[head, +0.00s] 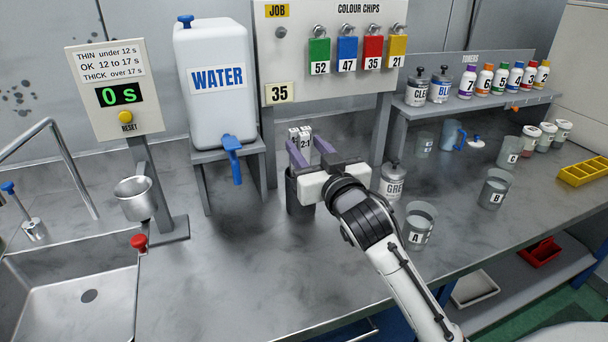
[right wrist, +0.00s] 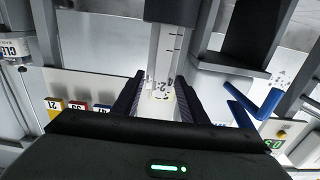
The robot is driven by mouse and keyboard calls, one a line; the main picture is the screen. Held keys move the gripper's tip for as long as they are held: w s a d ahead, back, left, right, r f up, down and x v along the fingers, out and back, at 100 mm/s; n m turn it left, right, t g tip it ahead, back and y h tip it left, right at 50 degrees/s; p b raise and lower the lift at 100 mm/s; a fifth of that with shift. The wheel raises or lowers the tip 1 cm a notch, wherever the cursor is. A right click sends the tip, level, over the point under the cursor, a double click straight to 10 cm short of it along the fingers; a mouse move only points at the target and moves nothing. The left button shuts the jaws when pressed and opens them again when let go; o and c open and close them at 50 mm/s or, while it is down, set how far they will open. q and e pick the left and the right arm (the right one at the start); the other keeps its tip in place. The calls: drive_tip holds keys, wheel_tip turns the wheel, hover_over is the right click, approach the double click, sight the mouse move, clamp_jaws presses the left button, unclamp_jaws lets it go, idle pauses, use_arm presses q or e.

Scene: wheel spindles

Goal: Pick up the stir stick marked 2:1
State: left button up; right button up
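The other stick's marking is partly hidden in the head view. My right gripper (head: 307,155) is at the sticks' tops, its fingers apart on either side of them. In the right wrist view the sticks, with a graduated scale, show between the open fingers (right wrist: 160,95), and I cannot tell whether any finger touches them. My left gripper is not in view.
The water tank (head: 213,85) with its blue tap (head: 234,158) stands close behind on the left. The viscosity cup (head: 136,198) and sink are at left.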

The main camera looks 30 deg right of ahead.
clamp_jaws()
